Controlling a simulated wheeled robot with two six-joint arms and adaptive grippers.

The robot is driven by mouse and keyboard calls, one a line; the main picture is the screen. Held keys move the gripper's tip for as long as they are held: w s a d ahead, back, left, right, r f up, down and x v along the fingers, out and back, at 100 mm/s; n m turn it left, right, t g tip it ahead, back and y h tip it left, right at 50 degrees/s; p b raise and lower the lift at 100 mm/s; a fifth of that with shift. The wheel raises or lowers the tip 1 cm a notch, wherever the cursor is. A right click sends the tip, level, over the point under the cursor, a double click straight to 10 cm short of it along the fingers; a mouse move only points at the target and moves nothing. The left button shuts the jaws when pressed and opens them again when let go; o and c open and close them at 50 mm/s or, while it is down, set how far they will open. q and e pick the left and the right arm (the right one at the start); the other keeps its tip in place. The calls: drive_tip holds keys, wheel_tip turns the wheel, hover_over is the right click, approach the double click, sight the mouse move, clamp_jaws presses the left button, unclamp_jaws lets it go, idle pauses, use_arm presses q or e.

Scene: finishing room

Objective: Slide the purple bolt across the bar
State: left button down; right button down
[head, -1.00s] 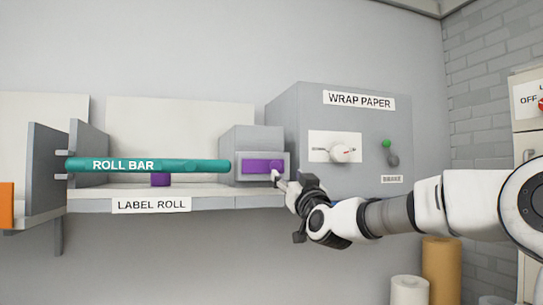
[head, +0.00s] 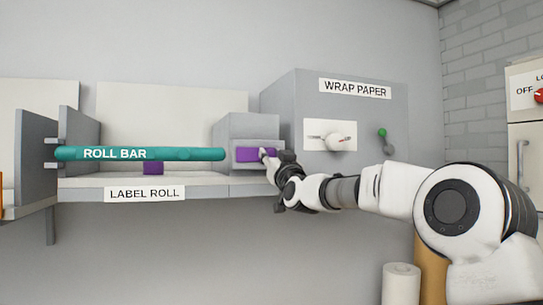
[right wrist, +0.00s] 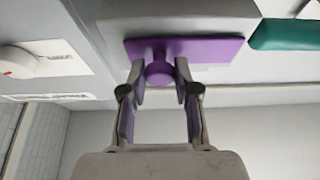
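The purple bolt (head: 246,154) is a flat plate with a round knob, set on the front of a grey block right of the roll bar. It also shows in the right wrist view (right wrist: 205,49), where the knob (right wrist: 158,73) points toward me. The teal roll bar (head: 190,154) lies level, its right end just left of the block; a teal end shows in the right wrist view (right wrist: 285,34). My right gripper (right wrist: 160,72) is open, its two fingers on either side of the knob with small gaps. In the head view, the right gripper (head: 268,158) partly covers the knob. My left gripper is not in view.
The wrap paper cabinet (head: 310,110), with a white dial (head: 340,136) and a green-tipped lever (head: 384,140), stands just right. Paper rolls (head: 401,285) stand below.

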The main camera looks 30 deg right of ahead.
drive_tip(key=shift+a, duration=0.25)
drive_tip(key=a, duration=0.2)
drive_tip(key=w+a+b, duration=0.1)
drive_tip(key=a, duration=0.2)
drive_tip(key=shift+w+a, duration=0.1)
drive_tip(key=shift+w, duration=0.05)
drive_tip(key=shift+d, duration=0.25)
drive_tip(key=c, duration=1)
unclamp_jaws()
drive_tip(key=shift+a, duration=0.15)
drive_tip(key=shift+o, duration=0.6)
drive_tip(key=shift+a+r, duration=0.1)
drive_tip(key=shift+a, duration=0.2)
drive_tip(key=shift+s+d+f, duration=0.1)
drive_tip(key=shift+s+f, duration=0.1)
drive_tip(key=shift+s, duration=0.1)
approach(246, 150)
drive_tip(key=s, duration=0.1)
drive_tip(key=shift+a+f, duration=0.3)
